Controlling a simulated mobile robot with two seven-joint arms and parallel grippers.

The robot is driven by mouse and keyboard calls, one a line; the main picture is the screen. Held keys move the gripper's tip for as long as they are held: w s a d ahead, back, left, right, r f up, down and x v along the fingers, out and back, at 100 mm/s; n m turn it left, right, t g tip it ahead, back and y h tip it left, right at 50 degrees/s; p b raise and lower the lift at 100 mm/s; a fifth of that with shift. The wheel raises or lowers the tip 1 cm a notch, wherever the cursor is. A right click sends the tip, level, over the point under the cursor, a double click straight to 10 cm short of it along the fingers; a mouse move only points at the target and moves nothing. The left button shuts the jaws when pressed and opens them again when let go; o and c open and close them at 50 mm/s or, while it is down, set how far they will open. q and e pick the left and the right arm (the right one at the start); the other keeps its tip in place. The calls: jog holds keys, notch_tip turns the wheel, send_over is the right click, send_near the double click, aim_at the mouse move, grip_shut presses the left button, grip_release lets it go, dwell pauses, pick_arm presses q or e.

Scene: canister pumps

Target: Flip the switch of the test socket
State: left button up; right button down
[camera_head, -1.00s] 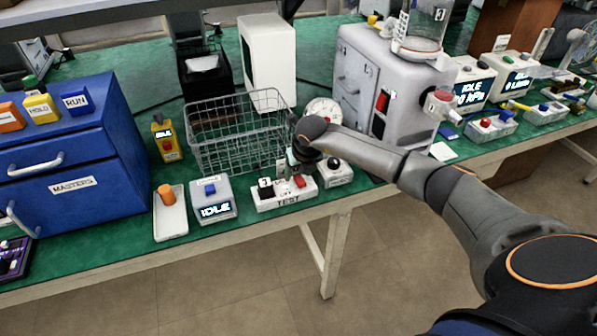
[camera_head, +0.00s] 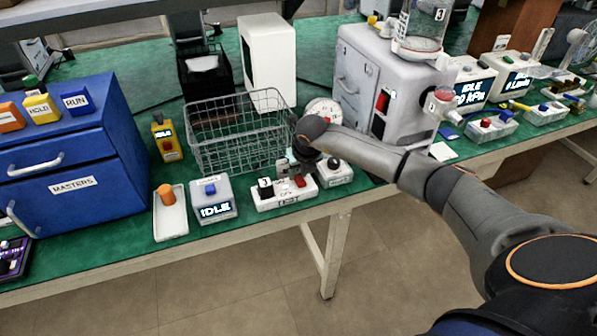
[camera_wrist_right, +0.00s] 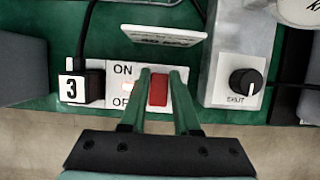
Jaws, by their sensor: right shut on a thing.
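The test socket (camera_head: 289,198) is a white strip near the table's front edge. A black plug (camera_wrist_right: 82,86) labelled 3 sits in its left end. Its red switch (camera_wrist_right: 158,90) is at the right, beside the ON and OFF lettering. In the head view the gripper (camera_head: 288,170) partly covers the socket. Which way the switch is set, I cannot tell. My left gripper is not in view.
A box with a black knob (camera_wrist_right: 243,83) stands close to the right of the socket. A wire basket (camera_head: 225,145) is just behind. A grey pump unit (camera_head: 405,95) stands at the back right.

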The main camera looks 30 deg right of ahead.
jog(key=shift+f, duration=0.1)
jog(key=shift+s+t+b, duration=0.1)
jog(key=shift+t+b, duration=0.25)
jog(key=shift+t, duration=0.05)
jog(key=t+b, duration=0.1)
jog(key=b, duration=0.1)
jog(key=t+b, duration=0.1)
jog(key=b, duration=0.1)
jog(key=shift+s+f+h, duration=0.1)
jog(key=shift+s+h, duration=0.2)
jog(key=shift+t+b, duration=0.3)
jog(key=shift+r, duration=0.2)
jog(key=shift+a+r, duration=0.1)
jog(key=c, duration=0.6)
grip_release()
jog(key=shift+c, duration=0.2)
